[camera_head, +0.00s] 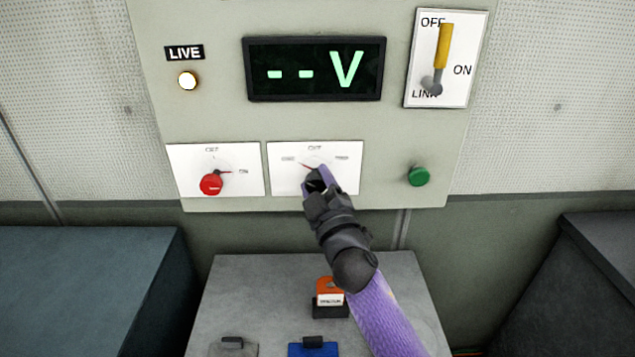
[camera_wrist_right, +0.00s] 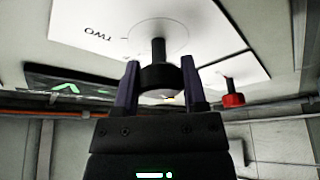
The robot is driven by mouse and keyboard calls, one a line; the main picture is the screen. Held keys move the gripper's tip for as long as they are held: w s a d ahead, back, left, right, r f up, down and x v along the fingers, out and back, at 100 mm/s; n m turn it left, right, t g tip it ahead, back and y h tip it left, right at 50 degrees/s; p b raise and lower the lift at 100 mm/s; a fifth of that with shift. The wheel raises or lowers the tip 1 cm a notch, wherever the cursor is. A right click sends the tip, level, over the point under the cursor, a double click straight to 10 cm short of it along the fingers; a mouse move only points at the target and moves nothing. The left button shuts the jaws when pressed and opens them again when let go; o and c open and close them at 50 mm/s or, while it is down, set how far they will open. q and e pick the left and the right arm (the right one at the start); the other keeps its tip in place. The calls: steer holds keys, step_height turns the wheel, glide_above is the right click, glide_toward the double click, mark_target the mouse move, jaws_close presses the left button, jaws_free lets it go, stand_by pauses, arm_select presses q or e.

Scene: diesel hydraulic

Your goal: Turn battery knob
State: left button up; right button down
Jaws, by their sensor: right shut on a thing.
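A black knob (camera_wrist_right: 158,76) on a short black stem sticks out of the middle white plate (camera_head: 348,181) of the wall panel. In the head view the gripper mostly hides it; a thin red pointer tilts to the upper left, towards a small, unclear label. OFF is at the plate's top, and the wrist view shows the word TWO. My right gripper (camera_head: 314,182) is shut on the black knob, with one finger on each side in the wrist view (camera_wrist_right: 159,84). A red knob (camera_head: 211,185) sits on the left plate, its pointer towards ON. My left gripper is not in view.
Above are a display (camera_head: 314,69) reading "--V", a lit LIVE lamp (camera_head: 188,80) and a yellow-handled lever (camera_head: 442,52). A green button (camera_head: 419,176) is right of the gripper. A grey console (camera_head: 262,290) with an orange-topped control (camera_head: 330,285) stands below my arm.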

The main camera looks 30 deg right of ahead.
steer(key=shift+c, duration=0.7)
jaws_free()
steer(key=v, duration=1)
steer(key=shift+f, duration=0.1)
